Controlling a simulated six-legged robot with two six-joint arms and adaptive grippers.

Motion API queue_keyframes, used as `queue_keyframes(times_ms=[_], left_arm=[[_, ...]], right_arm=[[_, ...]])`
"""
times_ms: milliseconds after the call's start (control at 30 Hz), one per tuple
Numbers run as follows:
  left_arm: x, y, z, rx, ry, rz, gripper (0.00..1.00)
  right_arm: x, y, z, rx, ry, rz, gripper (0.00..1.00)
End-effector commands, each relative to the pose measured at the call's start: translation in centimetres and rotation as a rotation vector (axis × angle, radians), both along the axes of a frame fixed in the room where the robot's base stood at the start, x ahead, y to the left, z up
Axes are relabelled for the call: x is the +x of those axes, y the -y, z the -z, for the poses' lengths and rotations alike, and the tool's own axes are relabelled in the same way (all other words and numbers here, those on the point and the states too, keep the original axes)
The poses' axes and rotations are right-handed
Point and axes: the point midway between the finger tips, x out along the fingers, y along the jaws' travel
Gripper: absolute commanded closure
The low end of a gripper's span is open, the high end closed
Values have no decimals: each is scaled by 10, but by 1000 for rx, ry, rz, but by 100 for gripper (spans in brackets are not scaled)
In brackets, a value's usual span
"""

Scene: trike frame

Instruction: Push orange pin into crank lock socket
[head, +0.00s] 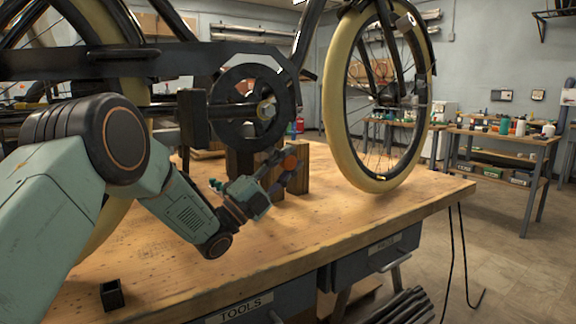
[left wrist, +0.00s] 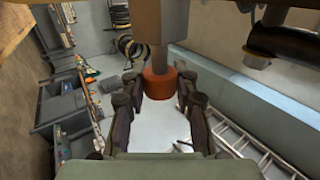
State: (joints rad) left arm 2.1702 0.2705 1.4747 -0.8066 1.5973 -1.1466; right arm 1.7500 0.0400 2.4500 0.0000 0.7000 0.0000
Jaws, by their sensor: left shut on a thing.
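The orange pin (head: 290,162) is in the fingers of my left gripper (head: 283,168), just below and right of the bike's crank (head: 255,108). In the left wrist view the pin's round orange head (left wrist: 160,83) sits between the two fingers of the same gripper (left wrist: 158,92). A grey shaft runs from the head toward a brownish block (left wrist: 160,20). I cannot tell whether the shaft's end is inside it. The crank lock socket cannot be made out clearly. My right gripper is in neither view.
The trike frame with its front wheel (head: 376,181) stands over the wooden workbench (head: 330,220). Wooden blocks (head: 297,178) stand behind my left gripper. A small black square holder (head: 112,295) is at the bench's front left. The bench's front right is clear.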

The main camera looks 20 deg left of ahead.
Motion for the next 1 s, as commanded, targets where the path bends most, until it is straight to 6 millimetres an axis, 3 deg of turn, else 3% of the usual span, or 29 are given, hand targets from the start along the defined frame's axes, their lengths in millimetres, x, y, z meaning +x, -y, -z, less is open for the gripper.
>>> queue_keyframes(times_ms=[600, 633, 900, 1000], left_arm=[[8, -11, 0, 0, 1, -1, 100], [8, -11, 0, 0, 0, -1, 69], [8, -11, 0, 0, 0, -1, 46], [8, -10, 0, 0, 0, 0, 44]], right_arm=[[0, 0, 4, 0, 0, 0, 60], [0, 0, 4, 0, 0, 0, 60], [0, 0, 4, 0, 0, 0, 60], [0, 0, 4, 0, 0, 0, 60]])
